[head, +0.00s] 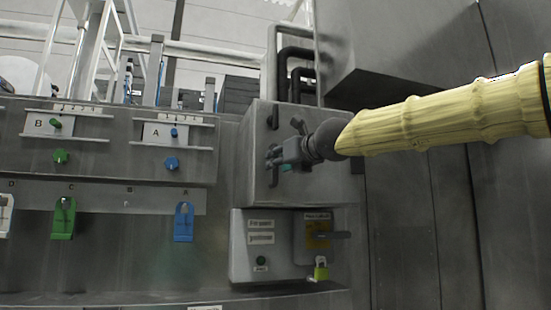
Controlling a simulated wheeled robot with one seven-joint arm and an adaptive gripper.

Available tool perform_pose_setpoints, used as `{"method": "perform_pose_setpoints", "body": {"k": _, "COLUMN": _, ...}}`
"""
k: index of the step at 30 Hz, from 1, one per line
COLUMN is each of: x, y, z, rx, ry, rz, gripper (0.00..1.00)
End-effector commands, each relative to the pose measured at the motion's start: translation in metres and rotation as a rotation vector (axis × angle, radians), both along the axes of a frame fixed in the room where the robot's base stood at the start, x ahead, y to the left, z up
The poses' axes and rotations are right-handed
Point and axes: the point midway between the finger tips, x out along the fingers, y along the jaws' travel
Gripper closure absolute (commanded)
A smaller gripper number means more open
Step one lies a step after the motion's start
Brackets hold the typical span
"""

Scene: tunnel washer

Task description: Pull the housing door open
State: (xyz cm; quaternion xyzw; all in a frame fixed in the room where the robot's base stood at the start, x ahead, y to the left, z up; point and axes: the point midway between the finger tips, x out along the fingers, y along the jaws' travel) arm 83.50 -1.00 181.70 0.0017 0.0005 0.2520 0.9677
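The housing door (335,185) looks to be the grey metal front of the box in the middle of the head view. A dark vertical handle (274,117) stands near its left edge, with its upper and lower ends showing. My gripper (272,158) is in front of the door, with its fingertips pointing left at the middle of the handle. The fingertips overlap the handle in the picture. I cannot tell whether they touch it or close around it. The door looks closed, with no gap showing along its edges.
To the left is a panel with green and blue knobs (172,163) and clips (184,222). Dark pipes (283,70) rise behind the box. A large grey cabinet (425,235) stands at right.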

Motion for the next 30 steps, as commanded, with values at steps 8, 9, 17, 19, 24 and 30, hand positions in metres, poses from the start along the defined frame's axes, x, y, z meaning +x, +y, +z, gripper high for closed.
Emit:
{"method": "perform_pose_setpoints", "body": {"k": 8, "x": 0.018, "y": 0.011, "z": 0.001, "rx": -0.001, "ry": 0.0, "rz": 0.0, "gripper": 0.65}}
{"method": "perform_pose_setpoints", "body": {"k": 9, "x": 0.019, "y": 0.011, "z": 0.001, "rx": -0.001, "ry": 0.0, "rz": 0.0, "gripper": 0.65}}
{"method": "perform_pose_setpoints", "body": {"k": 17, "x": 0.02, "y": 0.012, "z": 0.0, "rx": 0.0, "ry": -0.001, "rz": 0.0, "gripper": 0.65}}
{"method": "perform_pose_setpoints", "body": {"k": 19, "x": 0.02, "y": 0.012, "z": 0.0, "rx": -0.001, "ry": 0.0, "rz": 0.0, "gripper": 0.72}}
{"method": "perform_pose_setpoints", "body": {"k": 24, "x": 0.02, "y": 0.012, "z": 0.0, "rx": -0.001, "ry": 0.0, "rz": 0.0, "gripper": 1.0}}
{"method": "perform_pose_setpoints", "body": {"k": 30, "x": 0.02, "y": 0.011, "z": 0.0, "rx": 0.0, "ry": -0.001, "rz": 0.0, "gripper": 1.0}}
